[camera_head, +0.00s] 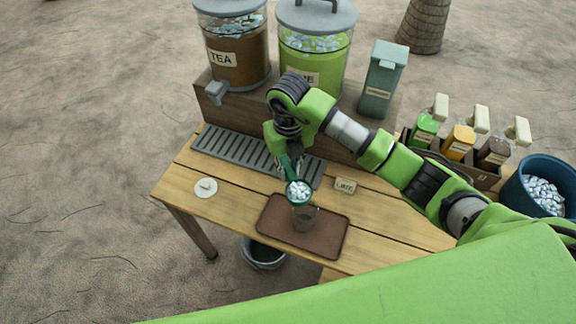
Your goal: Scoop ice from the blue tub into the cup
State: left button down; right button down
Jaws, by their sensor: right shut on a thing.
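A blue tub (541,188) of ice stands at the far right, beside the table. A clear cup (305,218) stands on a brown tray (272,228) at the front of the table. My right gripper (290,160) is shut on the handle of a green scoop (289,180). The scoop's bowl holds white ice and sits over the cup's rim as seen from here. I cannot tell whether the scoop touches the cup. The fingertips are partly hidden by my arm. My left gripper is not in view.
Behind stand a TEA dispenser (237,52), a green drink dispenser (316,55) and a teal box (382,80). A slotted drip grate (235,150), a white lid (206,187) and a small sign (345,185) lie on the table (180,178). Syrup bottles (459,140) stand right. A bucket (263,253) is below.

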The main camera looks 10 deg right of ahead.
aim_at(295, 175)
jog(key=shift+s+f+m, duration=0.1)
jog(key=shift+f+m, duration=0.3)
jog(key=shift+m, duration=0.4)
jog(key=shift+f, duration=0.25)
jog(key=y+b, duration=0.3)
jog(key=b, duration=0.1)
jog(key=d+f+y+b, duration=0.1)
jog(key=y+b, duration=0.2)
jog(key=y, duration=0.1)
jog(key=f+y+b, duration=0.1)
jog(key=y+b, duration=0.3)
jog(key=shift+d+b, duration=0.3)
jog(key=shift+d, duration=0.05)
jog(key=shift+d+r+y+b, duration=0.1)
jog(key=shift+d+y+b, duration=0.1)
jog(key=shift+y+b, duration=0.95)
jog(key=shift+d+f+y+b, duration=0.1)
jog(key=shift+d+y+b, duration=0.15)
jog(key=shift+y+b, duration=0.85)
jog(key=shift+d+r+y+b, duration=0.15)
jog(key=shift+y+b, duration=0.4)
jog(key=shift+b, duration=1.2)
jog(key=shift+d, duration=0.15)
